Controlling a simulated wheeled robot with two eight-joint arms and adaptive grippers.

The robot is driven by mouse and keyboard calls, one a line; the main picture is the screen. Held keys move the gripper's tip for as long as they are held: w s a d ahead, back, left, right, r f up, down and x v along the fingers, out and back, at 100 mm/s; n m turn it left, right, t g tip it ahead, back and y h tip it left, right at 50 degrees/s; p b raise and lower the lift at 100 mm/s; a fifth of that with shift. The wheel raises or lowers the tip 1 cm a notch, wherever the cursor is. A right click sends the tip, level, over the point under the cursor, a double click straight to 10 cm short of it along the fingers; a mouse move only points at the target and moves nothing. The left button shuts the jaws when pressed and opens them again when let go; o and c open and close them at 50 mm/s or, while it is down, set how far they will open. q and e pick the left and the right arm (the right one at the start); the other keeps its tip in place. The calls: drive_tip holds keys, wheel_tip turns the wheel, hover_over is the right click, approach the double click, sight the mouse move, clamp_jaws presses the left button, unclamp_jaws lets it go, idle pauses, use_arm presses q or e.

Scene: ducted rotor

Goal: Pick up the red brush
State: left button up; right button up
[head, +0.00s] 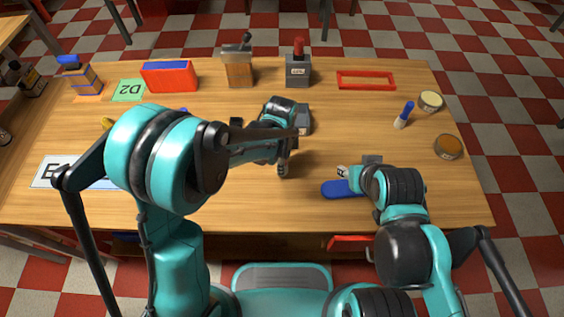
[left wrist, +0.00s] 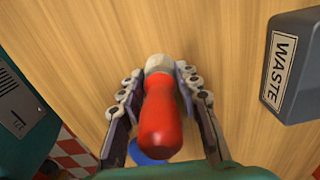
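The red brush (left wrist: 160,122) is in the left wrist view, its red handle pointing up toward the camera and its pale metal collar between the fingertips. My left gripper (left wrist: 160,70) is closed in on the collar from both sides, and the fingers seem to touch it. In the head view my left gripper (head: 284,160) is low over the middle of the table, and my arm hides most of the brush. The brush's bristles are hidden. My right gripper (head: 352,172) is low beside a flat blue object (head: 342,189); its fingers are too hidden to read.
A grey box labelled WASTE (left wrist: 292,70) stands close to the right of my left gripper. A red frame (head: 366,80) and several blocks line the back edge.

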use_arm(q)
drive_tip(key=c, duration=0.4)
drive_tip(key=shift+o, duration=0.2)
drive_tip(key=shift+r, duration=0.1)
